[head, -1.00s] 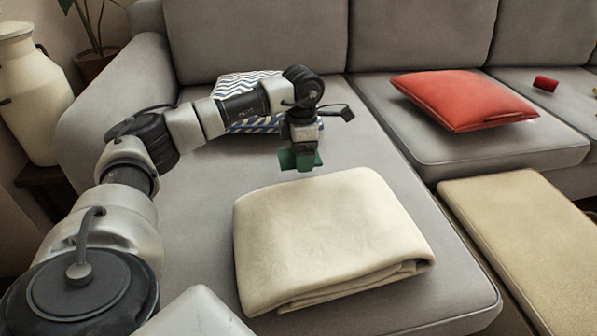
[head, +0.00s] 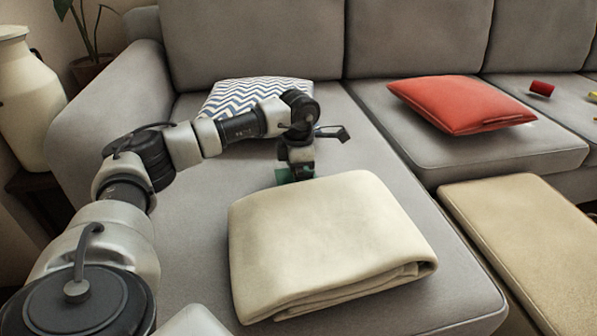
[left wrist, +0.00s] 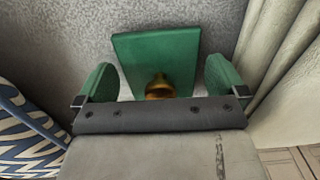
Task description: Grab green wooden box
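The green wooden box (left wrist: 150,55) shows in the left wrist view as a flat green square face with a brass knob (left wrist: 160,87). It lies between the two green fingers of my left gripper (left wrist: 160,80), with a visible gap on each side, so the gripper is open and not closed on it. In the head view my left gripper (head: 295,173) is low over the grey seat, just behind the folded cream blanket. There I cannot separate the box from the green fingers. My right gripper is not in view.
The folded cream blanket (head: 330,240) lies right in front of my left gripper. A zigzag-patterned pillow (head: 235,97) is behind the arm. A red pillow (head: 460,103) and a small red cylinder (head: 542,88) are on the right seats. A tan ottoman (head: 525,225) stands right.

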